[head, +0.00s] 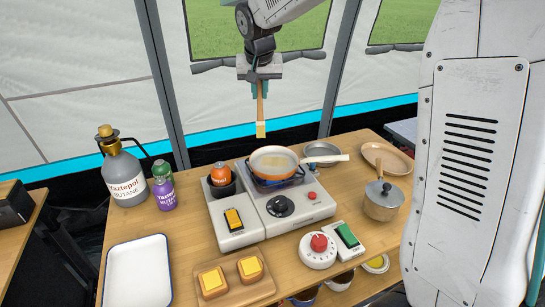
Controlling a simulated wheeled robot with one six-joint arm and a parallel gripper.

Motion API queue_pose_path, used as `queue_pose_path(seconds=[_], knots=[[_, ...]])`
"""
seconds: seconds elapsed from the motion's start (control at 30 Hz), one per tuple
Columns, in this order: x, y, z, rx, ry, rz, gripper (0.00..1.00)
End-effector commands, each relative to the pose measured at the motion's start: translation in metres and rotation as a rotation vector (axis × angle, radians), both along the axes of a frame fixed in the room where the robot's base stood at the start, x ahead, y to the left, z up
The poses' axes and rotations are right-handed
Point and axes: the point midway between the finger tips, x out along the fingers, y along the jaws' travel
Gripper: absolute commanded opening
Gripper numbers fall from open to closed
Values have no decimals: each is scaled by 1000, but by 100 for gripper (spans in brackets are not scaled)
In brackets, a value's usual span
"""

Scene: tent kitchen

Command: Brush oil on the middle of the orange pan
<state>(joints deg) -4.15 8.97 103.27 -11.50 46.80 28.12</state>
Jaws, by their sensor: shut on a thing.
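The orange pan (295,152) sits on the burner of the stove (308,205), with its pale handle pointing right. A shiny yellowish patch (275,162) shows on its pale inside. My gripper (259,88) is shut on a brush (261,114) with a wooden handle and pale yellow bristles. The brush hangs nearly upright with the bristles down. In the picture its tip is just above the pan's far left rim, apart from the pan. How far it is from the pan in depth is hard to tell.
Butane bottles (124,176) stand at the left of the table. A white tray (139,272) and a board (236,288) with two yellow-topped slices are in front. A lidded pot (382,200), a tan plate (388,159) and a red-knobbed timer (318,250) are at the right.

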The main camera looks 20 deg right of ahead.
Motion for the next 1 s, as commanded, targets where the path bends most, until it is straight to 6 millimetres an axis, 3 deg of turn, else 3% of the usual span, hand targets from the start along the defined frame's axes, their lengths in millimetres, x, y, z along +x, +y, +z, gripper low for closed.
queue_pose_path(seconds=[0.37,0.5,0.7,1.0], knots=[[0,0,0,0,0,0,0],[-15,8,-2,0,-2,1,0],[-38,19,-10,-2,-5,1,0],[-38,19,-35,-3,-1,0,0]])
